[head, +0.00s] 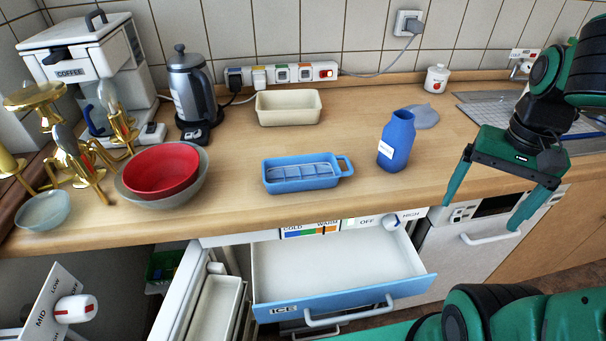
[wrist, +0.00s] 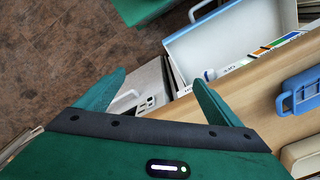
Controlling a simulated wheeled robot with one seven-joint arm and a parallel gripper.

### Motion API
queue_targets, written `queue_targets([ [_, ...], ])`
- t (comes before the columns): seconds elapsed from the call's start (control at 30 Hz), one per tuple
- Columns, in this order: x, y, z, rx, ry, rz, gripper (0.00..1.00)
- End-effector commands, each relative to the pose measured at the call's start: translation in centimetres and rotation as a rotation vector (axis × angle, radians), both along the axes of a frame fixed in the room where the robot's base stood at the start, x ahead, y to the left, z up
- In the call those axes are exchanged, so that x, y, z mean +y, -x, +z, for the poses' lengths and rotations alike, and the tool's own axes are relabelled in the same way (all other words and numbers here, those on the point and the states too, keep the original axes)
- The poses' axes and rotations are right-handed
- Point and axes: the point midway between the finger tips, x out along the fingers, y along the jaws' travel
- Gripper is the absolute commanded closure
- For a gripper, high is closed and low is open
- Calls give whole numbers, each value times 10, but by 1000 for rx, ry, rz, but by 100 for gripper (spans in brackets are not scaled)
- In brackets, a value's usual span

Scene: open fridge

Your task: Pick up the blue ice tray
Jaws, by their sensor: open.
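The blue ice tray (head: 302,174) sits on the wooden counter near its front edge, above the open drawer. It has light compartments inside and a loop handle at its right end. Its handle end also shows at the right edge of the wrist view (wrist: 301,88), the rest cut off. My gripper (head: 484,218) is open and empty, at the right in the head view, in front of the counter edge and well to the right of the tray. Its two green fingers (wrist: 160,88) point away in the wrist view with nothing between them.
A blue bottle (head: 397,142) stands right of the tray, towards my gripper. A cream container (head: 288,108) is behind the tray; a red bowl (head: 161,171) is left. The open ICE drawer (head: 345,291) juts out below. A kettle (head: 190,92) stands further back.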

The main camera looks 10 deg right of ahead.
Motion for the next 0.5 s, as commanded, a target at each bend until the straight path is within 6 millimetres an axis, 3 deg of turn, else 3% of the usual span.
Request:
queue_targets([
  [0.27, 61, -95, 21, -30, -74, -282, 12],
  [0.5, 138, -159, 34, 8, -194, -529, 12],
])
